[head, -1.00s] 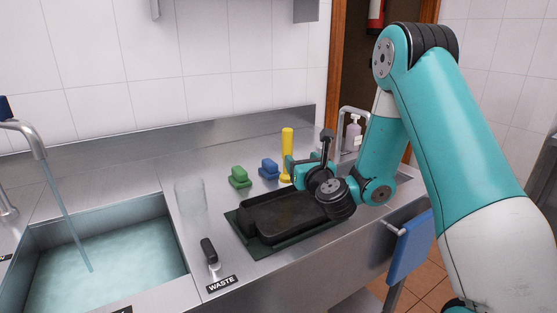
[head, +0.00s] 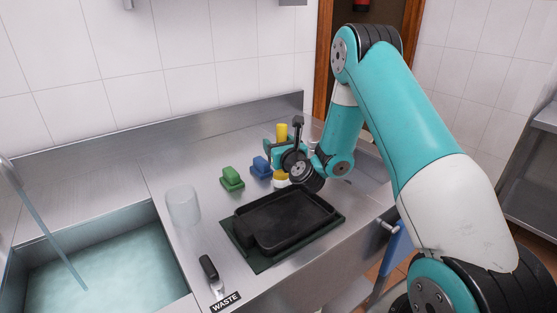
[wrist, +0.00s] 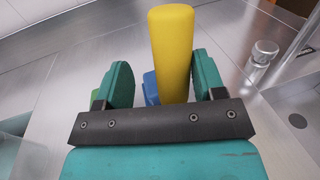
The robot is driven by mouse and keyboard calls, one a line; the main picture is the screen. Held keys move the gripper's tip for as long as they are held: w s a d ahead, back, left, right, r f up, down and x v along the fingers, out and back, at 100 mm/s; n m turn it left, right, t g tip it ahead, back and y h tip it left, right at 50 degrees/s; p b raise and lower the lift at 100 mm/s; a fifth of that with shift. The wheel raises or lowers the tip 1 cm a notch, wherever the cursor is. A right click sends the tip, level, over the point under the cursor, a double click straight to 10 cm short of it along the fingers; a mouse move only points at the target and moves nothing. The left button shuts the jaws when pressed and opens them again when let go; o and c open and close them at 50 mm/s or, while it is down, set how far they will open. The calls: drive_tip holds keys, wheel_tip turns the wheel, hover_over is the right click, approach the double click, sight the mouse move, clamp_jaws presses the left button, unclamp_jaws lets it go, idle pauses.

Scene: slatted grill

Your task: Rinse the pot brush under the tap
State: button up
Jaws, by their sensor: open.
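The pot brush (head: 281,132), with a tall yellow handle, stands upright on the steel counter; its pale lower end shows beneath my gripper. My gripper (head: 279,153) is open at the handle, hiding its middle. In the wrist view, the yellow handle (wrist: 172,50) rises between the two spread fingers of my gripper (wrist: 163,85), closer to the right finger. I cannot tell whether it touches. The tap (head: 9,170) is partly cut off at the left edge. Its water stream (head: 50,228) falls into the filled sink (head: 168,268).
Blue (head: 261,167) and green (head: 232,178) blocks stand left of the brush. A black tray (head: 330,209) lies on a dark mat in front. A wall rises behind the counter.

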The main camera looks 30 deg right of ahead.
drive_tip(key=shift+a, duration=0.25)
drive_tip(key=shift+d, duration=0.2)
drive_tip(key=shift+c, duration=1)
drive_tip(key=shift+a, duration=0.1)
clamp_jaws()
drive_tip(key=shift+r, duration=0.15)
